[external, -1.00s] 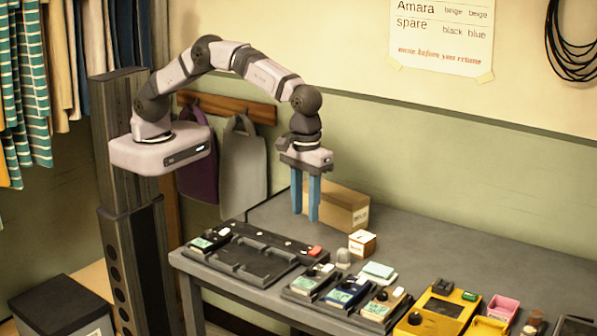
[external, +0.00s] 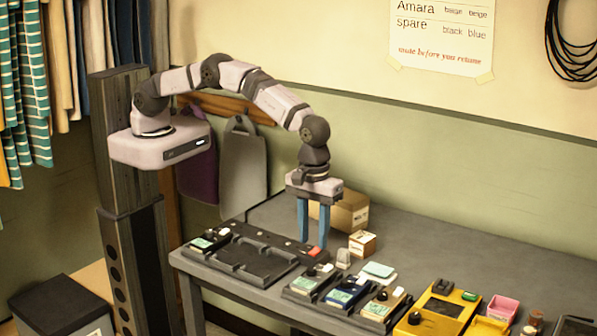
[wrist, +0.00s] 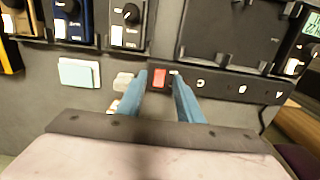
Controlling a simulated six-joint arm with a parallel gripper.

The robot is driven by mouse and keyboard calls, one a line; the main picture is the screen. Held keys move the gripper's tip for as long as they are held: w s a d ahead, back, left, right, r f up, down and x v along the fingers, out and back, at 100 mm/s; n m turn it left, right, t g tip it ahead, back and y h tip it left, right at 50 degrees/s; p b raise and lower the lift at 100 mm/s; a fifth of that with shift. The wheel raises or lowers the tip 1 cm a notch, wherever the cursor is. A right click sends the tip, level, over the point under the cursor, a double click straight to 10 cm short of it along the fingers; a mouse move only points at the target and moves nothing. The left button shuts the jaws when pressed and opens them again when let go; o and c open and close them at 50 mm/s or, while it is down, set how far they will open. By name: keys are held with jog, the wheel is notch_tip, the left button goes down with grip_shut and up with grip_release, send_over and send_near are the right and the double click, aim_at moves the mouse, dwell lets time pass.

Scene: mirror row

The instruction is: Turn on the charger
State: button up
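The charger (external: 262,264) is a long black dock at the left end of the table, with several bays. It also shows at the upper right of the wrist view (wrist: 225,40). A small red switch (external: 315,252) is at its right back corner; in the wrist view the red switch (wrist: 159,78) appears between my fingertips, nearer the left one. My gripper (external: 313,243) has two blue fingers pointing down, a gap between them, holding nothing. Its tips are just above or at the switch; I cannot tell whether they touch. The gripper also shows in the wrist view (wrist: 160,77).
A device (external: 208,241) sits in the charger's left end. Several devices in black cradles (external: 345,292) stand to the right. A small box (external: 362,243), a larger carton (external: 347,212) and a pale green pad (external: 379,270) are nearby. Yellow devices (external: 440,308) lie further right.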

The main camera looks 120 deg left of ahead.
aim_at(315, 250)
jog(key=shift+f, duration=1.05)
grip_shut()
